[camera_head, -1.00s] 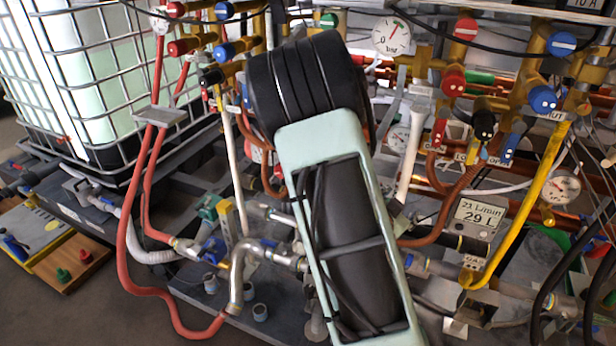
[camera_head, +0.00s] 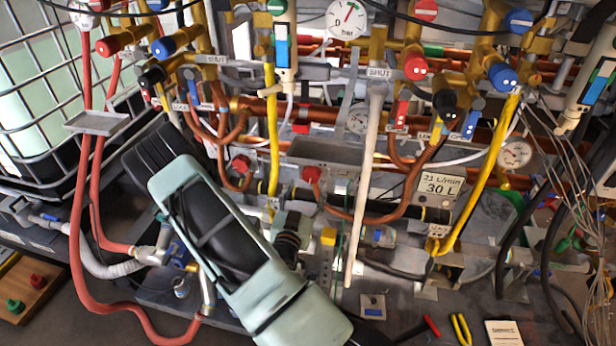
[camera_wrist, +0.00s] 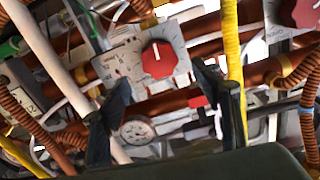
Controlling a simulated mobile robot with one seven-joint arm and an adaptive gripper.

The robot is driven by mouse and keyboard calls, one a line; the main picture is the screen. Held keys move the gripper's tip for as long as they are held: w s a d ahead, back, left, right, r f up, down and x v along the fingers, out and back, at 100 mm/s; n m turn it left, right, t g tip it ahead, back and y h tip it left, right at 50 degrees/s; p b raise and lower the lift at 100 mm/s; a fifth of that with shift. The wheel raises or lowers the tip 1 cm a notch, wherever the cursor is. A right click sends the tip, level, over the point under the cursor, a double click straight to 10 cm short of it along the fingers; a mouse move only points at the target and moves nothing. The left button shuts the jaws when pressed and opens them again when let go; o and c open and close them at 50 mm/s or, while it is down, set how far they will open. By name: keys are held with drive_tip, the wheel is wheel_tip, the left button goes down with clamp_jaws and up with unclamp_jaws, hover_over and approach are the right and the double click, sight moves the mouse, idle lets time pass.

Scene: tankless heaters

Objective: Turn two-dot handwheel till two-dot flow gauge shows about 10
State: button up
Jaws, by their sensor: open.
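In the wrist view my gripper (camera_wrist: 165,95) is open and empty. Its fingers appear either side of a red knob (camera_wrist: 158,59) on a grey plate, with no clear contact. A dial gauge (camera_wrist: 137,130) shows below the knob.
A bar gauge (camera_head: 347,18) is at the top. A display (camera_head: 440,187) reads 21 L/min, 30 L. A white pipe (camera_head: 365,190), a yellow pipe (camera_head: 485,185) and red hoses (camera_head: 80,220) crowd the space. A caged tank (camera_head: 30,80) stands at left.

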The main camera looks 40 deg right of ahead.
sight(312, 177)
drive_tip(key=x, duration=0.6)
drive_tip(key=shift+w+d, duration=0.1)
drive_tip(key=shift+c, duration=0.3)
drive_tip(key=c, duration=1.1)
drive_tip(key=shift+f+m+b, duration=0.1)
drive_tip(key=shift+m+b, duration=0.2)
drive_tip(key=shift+b, duration=0.2)
drive_tip(key=m+b, duration=0.2)
drive_tip(key=shift+f+b, duration=0.15)
drive_tip(key=shift+b, duration=0.25)
drive_tip(key=m+b, duration=0.3)
drive_tip(key=shift+m, duration=0.3)
